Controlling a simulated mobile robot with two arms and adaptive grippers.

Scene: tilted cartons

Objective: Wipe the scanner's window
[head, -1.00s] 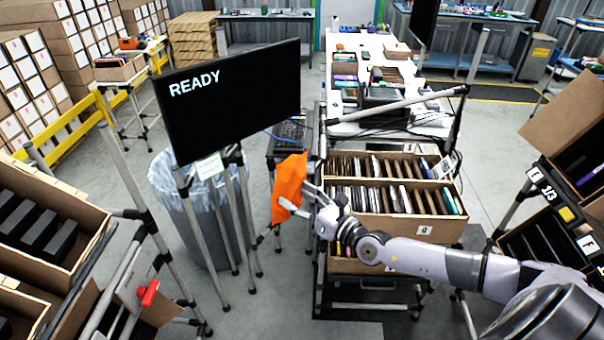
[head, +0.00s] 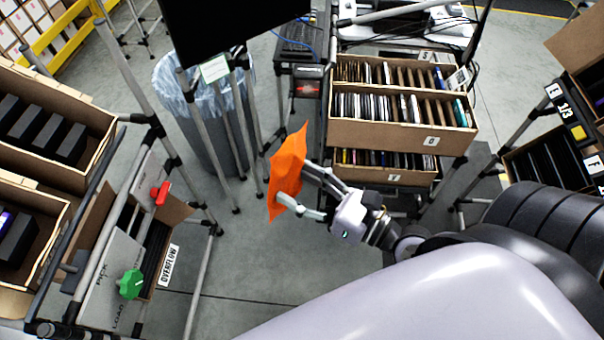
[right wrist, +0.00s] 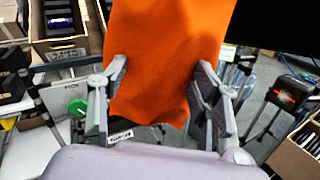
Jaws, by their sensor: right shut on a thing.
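The scanner (head: 308,82) is a small dark box with a red-lit window, below the keyboard at the left of the carton rack. It also shows at the right of the right wrist view (right wrist: 290,94). My right gripper (head: 294,184) is shut on an orange cloth (head: 287,168), which hangs in the air below and a little left of the scanner in the head view, apart from it. The cloth (right wrist: 168,60) fills the upper middle of the right wrist view, between the two fingers. My left gripper is not in view.
A lined bin (head: 205,110) and the monitor stand's poles are left of the cloth. Cartons of upright items (head: 385,133) stand on the rack at right. Another rack with a red knob (head: 160,193) and a green knob (head: 131,283) is at left. Open floor lies between.

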